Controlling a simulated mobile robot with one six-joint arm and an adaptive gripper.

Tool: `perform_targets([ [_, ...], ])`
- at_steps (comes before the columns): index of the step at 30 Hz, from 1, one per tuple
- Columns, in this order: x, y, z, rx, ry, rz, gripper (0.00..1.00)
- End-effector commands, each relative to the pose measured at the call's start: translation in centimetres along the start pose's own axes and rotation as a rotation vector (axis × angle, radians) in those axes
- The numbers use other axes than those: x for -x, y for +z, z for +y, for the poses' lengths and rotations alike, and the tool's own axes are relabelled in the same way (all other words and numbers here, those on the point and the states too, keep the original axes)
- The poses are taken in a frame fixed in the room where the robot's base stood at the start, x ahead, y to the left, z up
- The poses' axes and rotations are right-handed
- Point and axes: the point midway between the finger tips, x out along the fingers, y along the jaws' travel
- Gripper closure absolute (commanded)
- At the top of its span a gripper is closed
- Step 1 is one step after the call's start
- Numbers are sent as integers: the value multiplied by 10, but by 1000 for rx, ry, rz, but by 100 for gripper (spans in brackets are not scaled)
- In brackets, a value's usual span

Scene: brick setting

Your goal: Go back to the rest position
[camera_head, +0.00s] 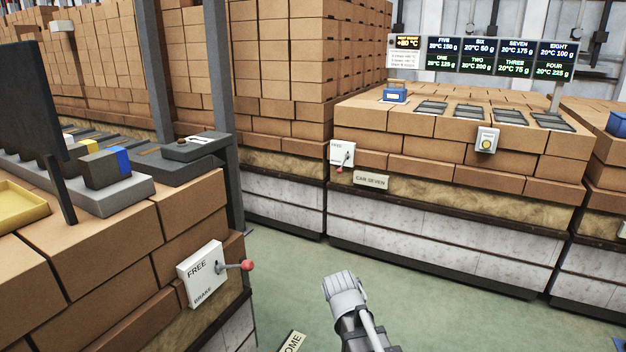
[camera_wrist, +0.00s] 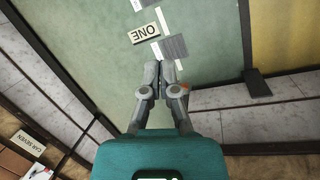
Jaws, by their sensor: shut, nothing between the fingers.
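My gripper (camera_wrist: 161,73) shows in the wrist view, its two grey fingers together with nothing between them. It hangs over the green floor, apart from any object. In the wrist view a tan plate (camera_wrist: 145,33) reading ONE, upside down, lies beyond the fingertips with white and grey markings beside it. In the head view a grey part of my arm (camera_head: 347,300) rises from the lower edge over the green floor, clear of the brick stacks.
A left brick stack (camera_head: 120,235) carries a brake box (camera_head: 202,274) with a red-tipped lever jutting out. A right brick stack (camera_head: 405,125) holds dark trays, a blue box (camera_head: 395,95) and a CAR SEVEN plate (camera_head: 371,181). Green floor (camera_head: 285,262) lies open between them.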

Motion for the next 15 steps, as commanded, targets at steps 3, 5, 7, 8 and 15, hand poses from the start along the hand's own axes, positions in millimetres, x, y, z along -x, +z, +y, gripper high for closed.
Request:
perform_targets([
  [3,-8,27,4,-205,-75,23,100],
  [5,-11,36,5,-296,-108,32,100],
  [7,-13,44,5,-386,-142,40,100],
  [8,-14,48,6,-423,-155,42,100],
  [15,-19,71,7,-665,-248,53,100],
])
